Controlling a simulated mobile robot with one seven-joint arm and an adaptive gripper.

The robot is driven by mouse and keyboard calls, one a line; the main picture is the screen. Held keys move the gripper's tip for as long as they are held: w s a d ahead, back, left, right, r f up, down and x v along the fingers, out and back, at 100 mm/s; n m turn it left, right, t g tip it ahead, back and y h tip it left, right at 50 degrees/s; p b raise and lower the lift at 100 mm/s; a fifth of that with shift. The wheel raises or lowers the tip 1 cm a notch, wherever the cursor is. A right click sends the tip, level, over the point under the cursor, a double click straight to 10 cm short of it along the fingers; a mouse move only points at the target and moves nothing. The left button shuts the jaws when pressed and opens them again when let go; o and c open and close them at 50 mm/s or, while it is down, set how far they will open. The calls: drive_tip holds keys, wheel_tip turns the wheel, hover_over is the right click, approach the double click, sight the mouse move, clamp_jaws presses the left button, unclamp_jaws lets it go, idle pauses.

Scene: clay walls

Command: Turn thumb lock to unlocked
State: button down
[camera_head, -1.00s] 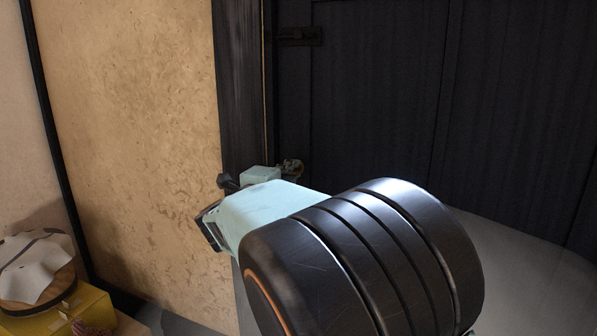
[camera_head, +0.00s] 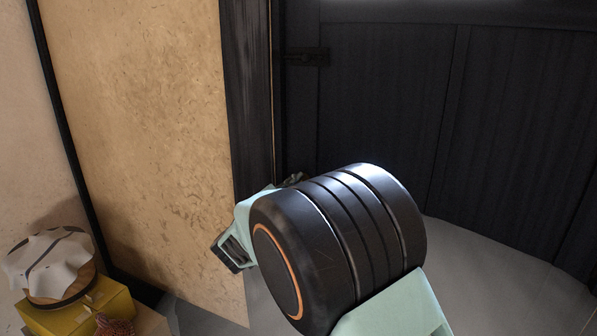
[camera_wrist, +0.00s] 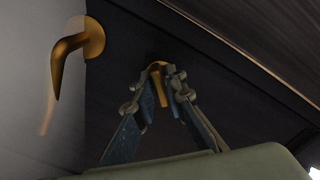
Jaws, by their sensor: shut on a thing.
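The thumb lock (camera_wrist: 160,82) is a small brass piece on the dark door (camera_wrist: 125,65) in the wrist view. My gripper (camera_wrist: 157,79) has its two fingers on either side of it and is shut on it. The fingertips partly cover the lock, so its exact angle is hard to read. A larger brass lever handle (camera_wrist: 76,45) sits to its left in the wrist view. In the head view, my arm hides the lock and the fingertips; the dark door (camera_head: 385,110) fills the right.
A dark post (camera_head: 246,95) and a tan clay wall (camera_head: 145,130) stand left of the door. A black fitting (camera_head: 307,56) is higher on the door. Grey floor (camera_head: 480,255) is open at right.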

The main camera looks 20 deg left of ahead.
drive_tip(key=n+p, duration=0.4)
drive_tip(key=shift+r+n, duration=0.25)
drive_tip(key=shift+n, duration=0.05)
drive_tip(key=shift+f+n+p, duration=0.2)
drive_tip(key=shift+n+p, duration=1.85)
drive_tip(key=shift+n, duration=0.25)
drive_tip(key=c, duration=2.1)
unclamp_jaws()
drive_tip(key=shift+s, duration=0.1)
drive_tip(key=s, duration=0.8)
drive_tip(key=s+a, duration=0.1)
drive_tip(key=s, duration=0.2)
drive_tip(key=shift+s, duration=0.4)
